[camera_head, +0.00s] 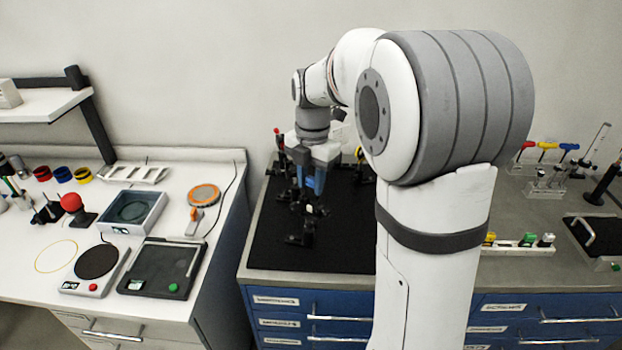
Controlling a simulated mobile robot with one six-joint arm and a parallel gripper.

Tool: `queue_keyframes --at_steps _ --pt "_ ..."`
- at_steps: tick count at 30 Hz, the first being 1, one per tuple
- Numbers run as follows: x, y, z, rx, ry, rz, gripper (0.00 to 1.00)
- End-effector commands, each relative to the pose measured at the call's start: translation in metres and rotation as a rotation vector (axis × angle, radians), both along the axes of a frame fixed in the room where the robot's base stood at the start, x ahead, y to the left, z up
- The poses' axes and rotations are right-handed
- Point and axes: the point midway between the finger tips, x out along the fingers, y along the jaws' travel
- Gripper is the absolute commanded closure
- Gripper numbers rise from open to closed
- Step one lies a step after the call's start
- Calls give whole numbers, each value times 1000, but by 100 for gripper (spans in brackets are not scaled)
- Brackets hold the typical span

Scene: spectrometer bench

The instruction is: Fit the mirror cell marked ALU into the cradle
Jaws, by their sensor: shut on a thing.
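My gripper (310,203) hangs pointing down over the black mat on the middle bench, left of my large arm link. It is shut on a small dark piece between its fingertips, too small and shaded here to make out its shape or any ALU marking.
The black breadboard mat (270,250) is bare around the mount. Posts with red (279,145) and yellow tops stand behind the gripper. My arm hides the mat's right part. The left bench holds trays and instruments; the right bench holds a white rack (515,248) of coloured pieces.

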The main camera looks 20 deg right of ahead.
Motion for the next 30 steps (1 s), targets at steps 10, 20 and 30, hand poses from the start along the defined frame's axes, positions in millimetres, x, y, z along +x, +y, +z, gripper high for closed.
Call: queue_keyframes --at_steps 10,20,30 --pt "0 0 -6 0 0 0 94" --pt "0 0 -15 -1 1 0 94" --pt "0 0 -23 0 1 0 94"
